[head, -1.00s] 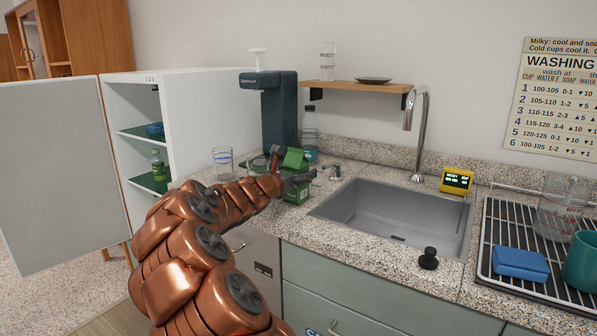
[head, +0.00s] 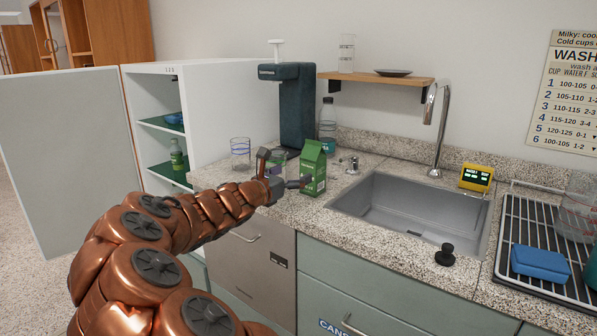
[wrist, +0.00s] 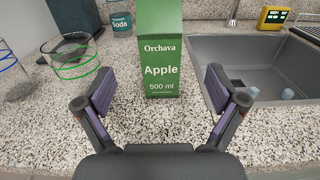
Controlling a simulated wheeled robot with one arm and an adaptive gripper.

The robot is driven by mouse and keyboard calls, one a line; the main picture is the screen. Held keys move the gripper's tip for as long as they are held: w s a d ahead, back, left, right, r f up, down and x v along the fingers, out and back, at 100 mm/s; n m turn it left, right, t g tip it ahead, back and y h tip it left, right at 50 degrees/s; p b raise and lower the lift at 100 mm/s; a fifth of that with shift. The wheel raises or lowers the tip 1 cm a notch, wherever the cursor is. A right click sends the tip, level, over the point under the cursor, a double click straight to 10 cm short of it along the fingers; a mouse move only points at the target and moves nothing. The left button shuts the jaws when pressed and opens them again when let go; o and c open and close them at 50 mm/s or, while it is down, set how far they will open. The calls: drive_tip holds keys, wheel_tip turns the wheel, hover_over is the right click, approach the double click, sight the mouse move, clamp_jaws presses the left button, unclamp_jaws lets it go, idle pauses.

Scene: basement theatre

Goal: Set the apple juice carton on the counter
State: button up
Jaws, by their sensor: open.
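The green apple juice carton (head: 313,168) stands upright on the speckled counter (head: 347,209), left of the sink. In the wrist view the carton (wrist: 161,50) shows its label reading "Orchava Apple 500 ml", and its top is cut off by the frame. My gripper (head: 285,172) is at the carton's left in the head view. In the wrist view my gripper (wrist: 159,92) is open, with its fingers apart and the carton just beyond and between them, not touching either finger.
The sink (head: 412,215) lies right of the carton. A drying rack (head: 508,225) is at right.

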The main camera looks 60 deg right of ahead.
drive_tip(key=shift+a, duration=0.25)
drive_tip(key=shift+a, duration=0.1)
drive_tip(key=s+a+f+m+y, duration=0.4)
drive_tip(key=a+f+m+y, duration=0.1)
drive_tip(key=a, duration=1.3)
drive_tip(key=s+a+f+m+y, duration=0.4)
drive_tip(key=a+f+m+y, duration=0.1)
drive_tip(key=a, duration=1.3)
drive_tip(key=s+a+f+m+y, duration=0.4)
drive_tip(key=a+f+y, duration=0.3)
drive_tip(key=a, duration=1.2)
wheel_tip(320, 180, down, 2)
drive_tip(key=shift+m+t+y, duration=0.3)
drive_tip(key=shift+m+t, duration=0.1)
drive_tip(key=shift+m, duration=0.4)
wheel_tip(320, 180, up, 19)
drive_tip(key=t+p, duration=0.1)
drive_tip(key=p, duration=1.7)
drive_tip(key=shift+w, duration=0.15)
